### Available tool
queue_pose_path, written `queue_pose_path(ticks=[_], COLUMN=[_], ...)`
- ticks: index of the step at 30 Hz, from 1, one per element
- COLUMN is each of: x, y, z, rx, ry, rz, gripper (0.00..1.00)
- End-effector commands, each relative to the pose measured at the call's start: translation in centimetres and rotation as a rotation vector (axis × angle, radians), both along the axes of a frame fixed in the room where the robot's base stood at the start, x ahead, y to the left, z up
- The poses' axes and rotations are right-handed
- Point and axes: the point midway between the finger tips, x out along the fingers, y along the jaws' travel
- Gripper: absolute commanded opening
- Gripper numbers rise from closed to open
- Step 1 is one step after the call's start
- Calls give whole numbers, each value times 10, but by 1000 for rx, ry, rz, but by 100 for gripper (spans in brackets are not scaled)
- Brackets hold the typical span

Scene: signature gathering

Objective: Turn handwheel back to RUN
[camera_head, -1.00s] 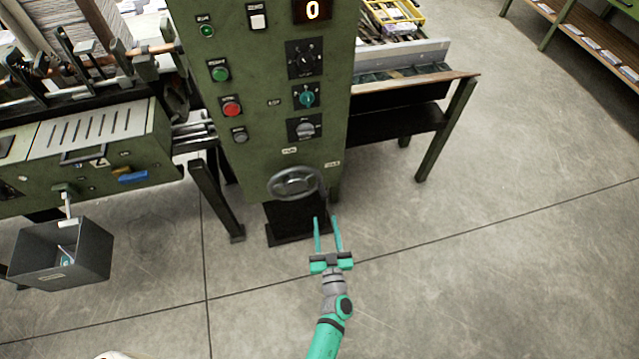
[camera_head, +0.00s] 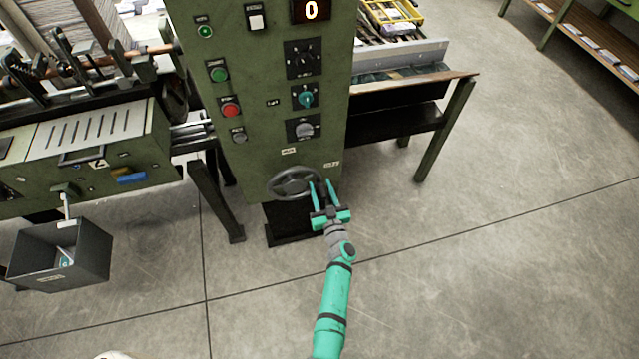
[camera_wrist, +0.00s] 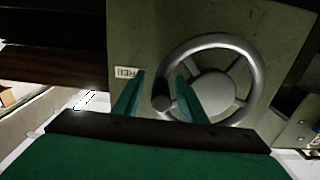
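The handwheel (camera_head: 292,182) is a grey spoked wheel low on the front of the green control column. In the wrist view the handwheel (camera_wrist: 214,86) faces me, with a dark handle knob (camera_wrist: 160,96) at its left rim. My gripper (camera_head: 320,181) is at the right side of the wheel in the head view. In the wrist view the two green fingers of my gripper (camera_wrist: 160,77) stand apart, one on each side of the knob. Contact with the knob cannot be told. A small white label (camera_wrist: 126,72) sits beside the wheel; its text is hard to read.
The column (camera_head: 262,130) carries buttons, rotary switches and a display (camera_head: 311,10) reading 0. A grey bin (camera_head: 60,255) hangs at the left. A machine table leg (camera_head: 445,130) stands at the right. The floor (camera_head: 480,270) in front is clear.

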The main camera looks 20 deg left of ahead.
Motion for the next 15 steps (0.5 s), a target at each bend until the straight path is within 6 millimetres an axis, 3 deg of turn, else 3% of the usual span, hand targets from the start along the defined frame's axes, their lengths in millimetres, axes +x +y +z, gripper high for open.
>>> queue_pose_path(ticks=[6,15], x=[15,18], y=[12,13], z=[0,0], rx=[-1,-1], ry=[-1,1], rz=[2,0], gripper=[38,38])
